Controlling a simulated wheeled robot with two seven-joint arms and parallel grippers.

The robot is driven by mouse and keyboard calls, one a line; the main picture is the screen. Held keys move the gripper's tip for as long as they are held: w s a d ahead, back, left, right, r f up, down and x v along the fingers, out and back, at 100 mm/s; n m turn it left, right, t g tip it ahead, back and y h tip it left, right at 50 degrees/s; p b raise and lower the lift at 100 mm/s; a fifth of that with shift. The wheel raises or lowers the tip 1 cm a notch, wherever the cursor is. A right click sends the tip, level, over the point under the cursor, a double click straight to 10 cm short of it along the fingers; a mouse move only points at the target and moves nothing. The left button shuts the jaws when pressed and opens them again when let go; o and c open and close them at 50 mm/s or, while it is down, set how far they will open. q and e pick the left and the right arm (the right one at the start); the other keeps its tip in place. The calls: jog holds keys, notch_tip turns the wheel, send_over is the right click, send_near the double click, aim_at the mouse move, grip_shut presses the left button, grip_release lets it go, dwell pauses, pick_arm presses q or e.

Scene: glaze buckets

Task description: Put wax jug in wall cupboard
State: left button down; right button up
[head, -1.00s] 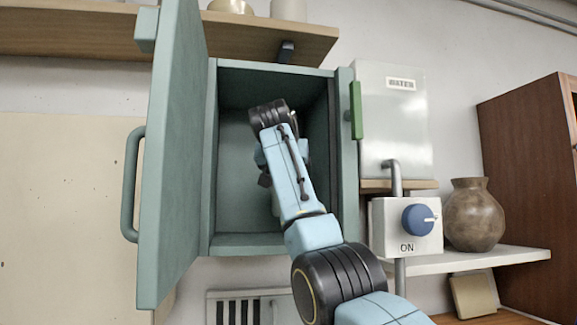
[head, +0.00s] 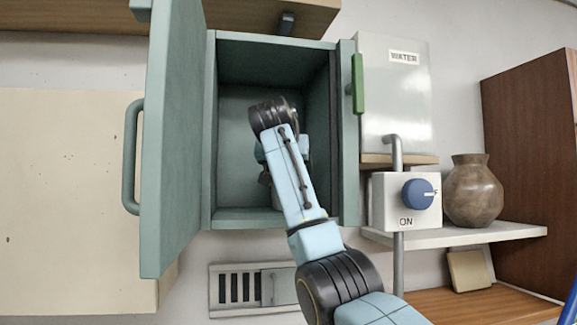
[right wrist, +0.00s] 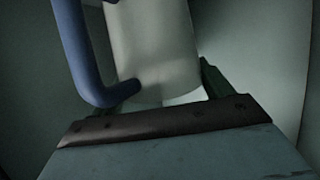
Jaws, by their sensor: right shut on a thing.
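The wall cupboard (head: 226,135) is teal, with its door (head: 172,150) swung open to the left. My right arm reaches into it, and my right gripper (head: 265,172) is inside, largely hidden behind my own wrist. In the right wrist view the wax jug (right wrist: 155,50) is whitish with a blue handle (right wrist: 82,60). My right gripper (right wrist: 158,88) is shut on it; a dark green finger shows at its right side. In the head view only a pale sliver of the jug may show, low behind my arm. Whether it touches the cupboard floor I cannot tell. My left gripper is out of view.
A wooden shelf (head: 220,17) is above. A vent (head: 240,288) is below.

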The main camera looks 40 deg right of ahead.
jog(key=o, duration=1.5)
jog(key=shift+f, duration=0.2)
jog(key=o, duration=0.4)
jog(key=shift+r, duration=0.1)
jog(key=shift+b+v, duration=2)
jog(key=shift+v, duration=4.1)
jog(key=shift+w+r, duration=0.1)
jog(key=shift+r, duration=0.05)
